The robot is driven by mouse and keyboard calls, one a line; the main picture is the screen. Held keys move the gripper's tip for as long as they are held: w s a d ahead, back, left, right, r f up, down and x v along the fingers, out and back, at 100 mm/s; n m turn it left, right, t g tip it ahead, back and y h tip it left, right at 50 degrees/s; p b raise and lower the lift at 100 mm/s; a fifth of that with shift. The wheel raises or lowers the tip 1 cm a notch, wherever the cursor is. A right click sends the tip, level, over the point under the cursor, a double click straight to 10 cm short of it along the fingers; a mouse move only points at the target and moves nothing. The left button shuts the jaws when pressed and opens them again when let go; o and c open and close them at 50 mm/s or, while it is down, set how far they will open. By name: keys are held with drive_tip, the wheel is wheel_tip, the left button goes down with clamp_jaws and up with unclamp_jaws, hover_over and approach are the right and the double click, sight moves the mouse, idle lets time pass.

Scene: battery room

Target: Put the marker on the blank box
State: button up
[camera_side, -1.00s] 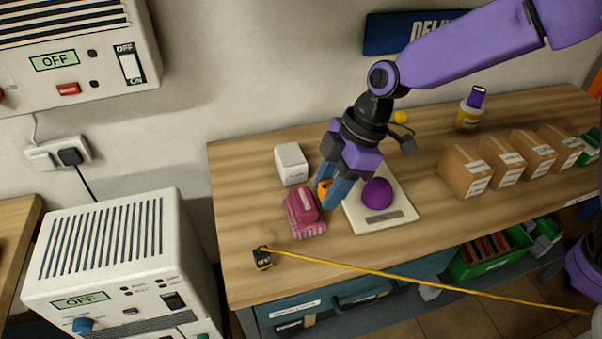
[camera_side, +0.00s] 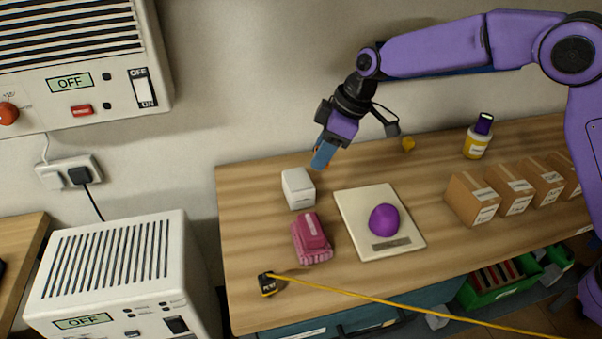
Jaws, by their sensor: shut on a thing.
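The blank box is a small plain white box (camera_side: 298,189) near the back left of the wooden bench. My gripper (camera_side: 321,162) is just behind and to the right of it in the picture, fingers pointing down and a little left. It is shut on a small orange thing (camera_side: 316,151), probably the marker, which is mostly hidden by the blue fingers. The fingertips look close to the box's top right corner; I cannot tell their height above the bench.
A pink block-like object (camera_side: 312,241) stands in front of the box. Cardboard boxes (camera_side: 472,199) and a bottle (camera_side: 477,140) are farther right.

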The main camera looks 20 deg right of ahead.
hover_over(294, 185)
drive_tip(key=d, duration=0.2)
drive_tip(key=f, duration=0.4)
drive_tip(key=s+f, duration=0.1)
drive_tip(key=f, duration=0.1)
drive_tip(key=shift+a, duration=0.15)
drive_tip(key=shift+w+a+f, duration=0.1)
drive_tip(key=shift+w+f, duration=0.05)
drive_tip(key=shift+f, duration=1.5)
drive_tip(key=shift+f, duration=0.15)
drive_tip(key=o, duration=1)
drive_tip(key=shift+v, duration=6.15)
